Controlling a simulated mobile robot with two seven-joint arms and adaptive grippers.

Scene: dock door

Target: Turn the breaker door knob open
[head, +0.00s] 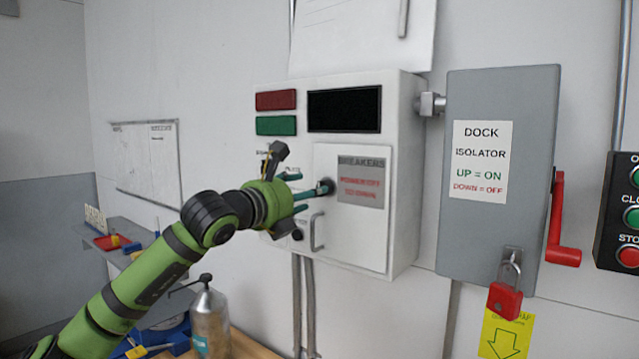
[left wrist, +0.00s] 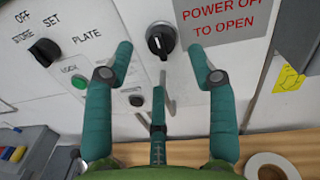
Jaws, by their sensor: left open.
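The breaker door (head: 352,248) is a shut white panel on the front of a white control box (head: 400,160). Its black round knob (head: 327,186) sits near the door's upper left, beside a grey label reading breakers, power off to open. In the left wrist view the knob (left wrist: 160,40) shows a white mark on its face. My left gripper (head: 304,190) is open in front of the knob. In that view, two teal fingers (left wrist: 160,52) stand left and right of the knob, and a third finger is below it. They appear apart from the knob. My right gripper is not in view.
A curved handle (head: 317,232) is on the door below the knob. Another black knob (left wrist: 44,51) and a green button (left wrist: 79,83) lie left. The grey dock isolator (head: 495,220) with red lever (head: 556,225) stands right. A metal bottle (head: 210,320) stands below my arm.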

